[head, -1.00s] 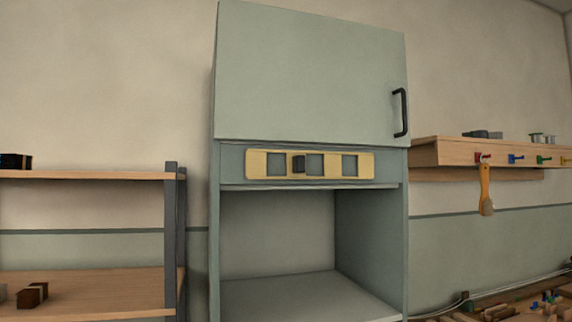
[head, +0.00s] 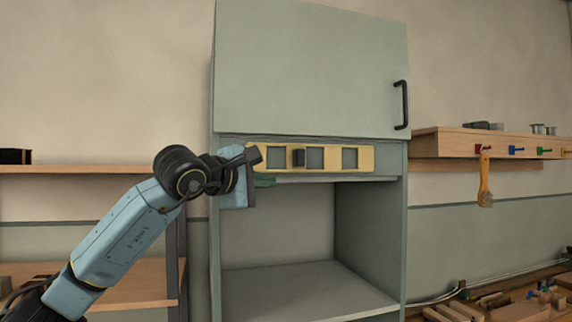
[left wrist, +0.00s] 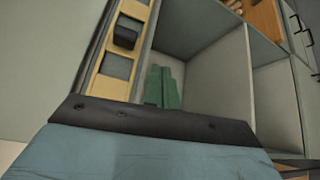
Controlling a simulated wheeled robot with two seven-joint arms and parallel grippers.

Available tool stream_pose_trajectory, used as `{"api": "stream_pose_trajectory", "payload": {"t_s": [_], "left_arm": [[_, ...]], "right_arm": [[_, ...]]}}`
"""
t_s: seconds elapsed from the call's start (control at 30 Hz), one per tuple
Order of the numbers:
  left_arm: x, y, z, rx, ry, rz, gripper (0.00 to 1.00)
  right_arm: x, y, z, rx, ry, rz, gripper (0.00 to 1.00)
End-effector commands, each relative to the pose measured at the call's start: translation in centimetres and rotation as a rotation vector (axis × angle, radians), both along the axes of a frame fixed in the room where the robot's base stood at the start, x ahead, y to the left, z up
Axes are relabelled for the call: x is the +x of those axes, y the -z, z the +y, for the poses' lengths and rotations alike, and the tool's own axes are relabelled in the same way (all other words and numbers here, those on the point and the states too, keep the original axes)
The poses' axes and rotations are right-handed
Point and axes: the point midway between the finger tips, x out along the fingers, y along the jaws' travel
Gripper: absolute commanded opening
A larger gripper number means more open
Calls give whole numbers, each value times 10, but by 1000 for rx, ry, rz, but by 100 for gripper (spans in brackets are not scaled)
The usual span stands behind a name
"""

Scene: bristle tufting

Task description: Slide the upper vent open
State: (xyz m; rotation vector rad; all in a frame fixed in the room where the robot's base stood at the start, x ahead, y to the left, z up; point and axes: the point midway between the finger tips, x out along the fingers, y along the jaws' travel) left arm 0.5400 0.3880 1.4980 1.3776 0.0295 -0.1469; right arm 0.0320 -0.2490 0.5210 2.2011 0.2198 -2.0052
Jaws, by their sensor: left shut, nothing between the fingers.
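The upper vent is a pale yellow slotted strip (head: 333,158) with square grey openings, set in the cabinet band below the closed door. Its dark square knob (head: 299,158) stands out between the left and middle openings. In the left wrist view the strip (left wrist: 104,88) and the knob (left wrist: 126,32) show at the upper left. My left gripper (head: 265,181) is just below the strip's left end, left of the knob, and hides part of that end. Its green fingers (left wrist: 162,88) are shut and empty, apart from the knob. My right gripper is not in view.
The grey-green cabinet (head: 309,70) has a black door handle (head: 402,105) and an open compartment below the vent. A wooden shelf unit (head: 80,170) stands at the left. A peg rack (head: 450,143) with a hanging brush (head: 485,185) is at the right.

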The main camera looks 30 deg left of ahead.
Motion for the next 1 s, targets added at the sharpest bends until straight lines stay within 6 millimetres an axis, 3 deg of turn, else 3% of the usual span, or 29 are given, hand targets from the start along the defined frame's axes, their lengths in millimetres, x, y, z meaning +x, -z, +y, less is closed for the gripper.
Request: {"api": "stream_pose_trajectory", "payload": {"t_s": [0.03,0.17,0.57,0.77,1.0], "left_arm": [[-15,-21,9,77,-53,-44,0],[-35,-46,23,180,-139,-98,0],[-38,-50,26,197,-157,-109,0],[-17,-51,27,195,-155,-106,0],[33,-53,31,192,-155,-105,0]], "right_arm": [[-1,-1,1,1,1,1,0],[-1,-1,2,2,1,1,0],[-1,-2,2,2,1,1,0],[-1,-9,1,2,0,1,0],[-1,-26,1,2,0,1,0]]}}
